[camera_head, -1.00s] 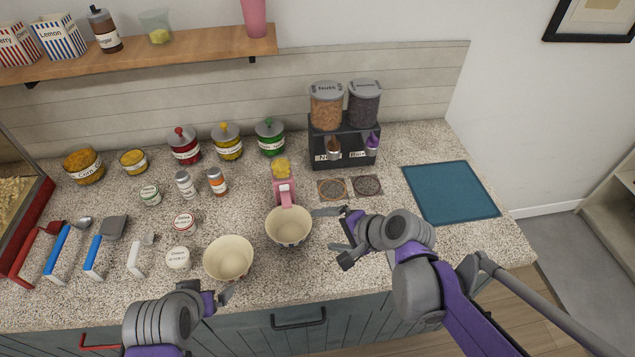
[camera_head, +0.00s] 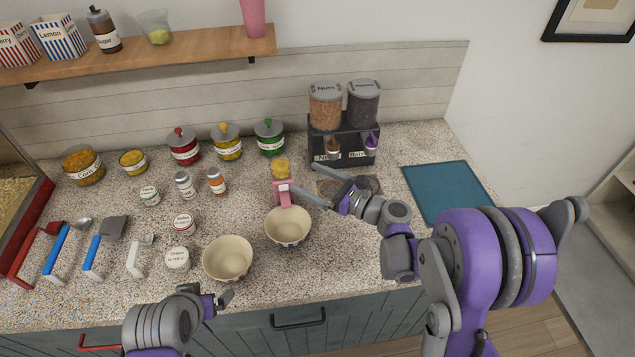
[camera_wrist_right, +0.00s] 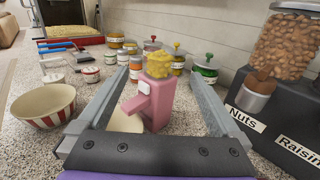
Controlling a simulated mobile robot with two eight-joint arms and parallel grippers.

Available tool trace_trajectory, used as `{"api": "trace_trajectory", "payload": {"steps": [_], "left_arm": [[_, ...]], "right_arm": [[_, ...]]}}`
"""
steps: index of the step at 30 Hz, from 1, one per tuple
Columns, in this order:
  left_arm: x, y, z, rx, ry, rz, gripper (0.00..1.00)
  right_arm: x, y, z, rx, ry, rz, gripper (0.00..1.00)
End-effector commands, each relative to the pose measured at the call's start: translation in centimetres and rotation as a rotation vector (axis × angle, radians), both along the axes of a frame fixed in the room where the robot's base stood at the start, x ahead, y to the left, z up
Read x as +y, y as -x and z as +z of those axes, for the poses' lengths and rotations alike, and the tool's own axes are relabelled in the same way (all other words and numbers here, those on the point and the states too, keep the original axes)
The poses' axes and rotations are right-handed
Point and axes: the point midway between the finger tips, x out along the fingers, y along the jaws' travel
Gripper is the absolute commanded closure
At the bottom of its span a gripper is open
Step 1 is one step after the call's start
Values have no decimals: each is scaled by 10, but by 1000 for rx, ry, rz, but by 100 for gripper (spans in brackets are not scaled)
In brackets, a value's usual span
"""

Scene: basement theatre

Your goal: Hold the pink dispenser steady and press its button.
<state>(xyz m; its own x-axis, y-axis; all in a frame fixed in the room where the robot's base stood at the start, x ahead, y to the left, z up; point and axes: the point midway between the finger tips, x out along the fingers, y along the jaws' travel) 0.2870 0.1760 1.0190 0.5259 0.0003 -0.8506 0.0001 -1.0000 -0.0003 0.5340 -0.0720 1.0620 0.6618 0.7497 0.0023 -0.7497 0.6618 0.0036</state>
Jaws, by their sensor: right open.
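The pink dispenser (camera_head: 283,191) stands upright on the speckled counter, with yellow contents at its top. A cream bowl (camera_head: 288,228) stands just in front of it. My right gripper (camera_head: 318,184) is open, its fingers pointing at the dispenser from the right. In the right wrist view the dispenser (camera_wrist_right: 163,105) shows between the two spread fingers, with visible gaps on both sides. A pale square, perhaps the button (camera_wrist_right: 144,87), shows on its upper front. My left gripper (camera_head: 218,300) is low at the counter's front edge, away from the dispenser; its jaw opening is unclear.
A second cream bowl (camera_head: 228,259) stands to the left. The nuts and raisins dispenser stand (camera_head: 340,145) is behind and right of my right gripper. Small jars and lidded pots stand to the left and behind. A teal mat (camera_head: 448,193) lies clear at the right.

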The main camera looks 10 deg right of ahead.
Motion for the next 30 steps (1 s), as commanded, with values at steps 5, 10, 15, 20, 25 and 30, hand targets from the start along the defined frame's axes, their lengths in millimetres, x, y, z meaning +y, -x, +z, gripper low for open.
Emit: {"api": "trace_trajectory", "payload": {"steps": [5,10,15,20,25,30], "left_arm": [[0,0,0,0,0,0,0],[0,0,0,0,0,0,0],[0,0,0,0,0,0,0],[0,0,0,0,0,0,0],[0,0,0,0,0,0,0],[0,0,0,0,0,0,0]], "right_arm": [[28,-23,0,0,1,5,0],[52,-44,0,-1,2,4,0],[68,-59,0,-1,3,3,0],[75,-65,0,-1,3,1,0],[76,-67,0,-1,3,0,0],[76,-66,0,-2,4,1,7]]}}
